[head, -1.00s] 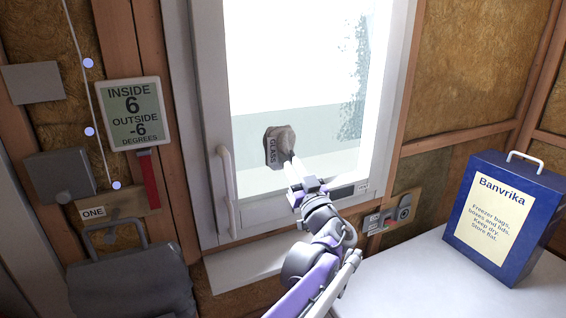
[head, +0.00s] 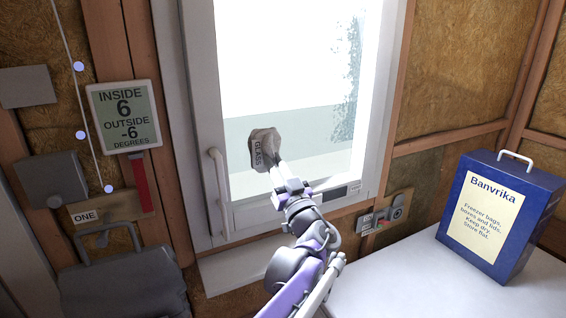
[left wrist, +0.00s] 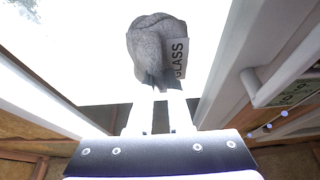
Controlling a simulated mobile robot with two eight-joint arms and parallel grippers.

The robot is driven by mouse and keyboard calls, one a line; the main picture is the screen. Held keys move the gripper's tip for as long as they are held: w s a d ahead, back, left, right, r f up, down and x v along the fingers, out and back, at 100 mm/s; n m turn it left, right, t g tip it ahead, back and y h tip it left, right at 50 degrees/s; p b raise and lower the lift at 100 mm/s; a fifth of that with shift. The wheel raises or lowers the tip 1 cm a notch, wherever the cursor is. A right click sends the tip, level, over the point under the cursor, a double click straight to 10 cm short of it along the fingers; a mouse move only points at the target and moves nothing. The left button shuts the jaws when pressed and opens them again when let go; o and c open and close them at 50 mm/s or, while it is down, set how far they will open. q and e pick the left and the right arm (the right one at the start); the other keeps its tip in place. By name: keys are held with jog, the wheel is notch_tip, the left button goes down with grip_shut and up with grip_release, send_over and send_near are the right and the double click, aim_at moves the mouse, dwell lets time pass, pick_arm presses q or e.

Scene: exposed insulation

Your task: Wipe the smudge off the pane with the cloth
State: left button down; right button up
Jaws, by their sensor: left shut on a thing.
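The window pane (head: 290,70) is bright, with a grey-green band across its lower part. A speckled grey patch (head: 349,85) runs down its right side; I cannot tell whether this is the smudge or something outside. My left gripper (head: 277,168) is shut on the grey cloth (head: 264,143), which bears a "GLASS" label. The cloth is in front of the lower left of the pane, left of the patch; contact with the glass is unclear. In the left wrist view the bunched cloth (left wrist: 148,45) sits at the fingertips (left wrist: 160,95). My right gripper is not in view.
A white window handle (head: 217,175) stands out left of the cloth. A blue box (head: 497,215) stands on the white counter (head: 400,285) at right. A temperature display (head: 124,116) hangs left of the window. A grey case (head: 125,285) is at lower left.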

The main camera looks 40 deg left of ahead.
pick_arm(q)
jog(key=shift+a, duration=0.1)
jog(key=shift+s+d, duration=0.45)
jog(key=shift+d, duration=0.4)
jog(key=shift+s+d, duration=0.5)
jog(key=shift+d, duration=0.35)
jog(key=shift+s+d, duration=0.45)
jog(key=shift+d, duration=0.4)
jog(key=shift+d, duration=0.1)
jog(key=shift+s+d, duration=0.35)
jog(key=shift+d, duration=0.3)
jog(key=shift+s+d, duration=0.3)
jog(key=shift+d, duration=0.3)
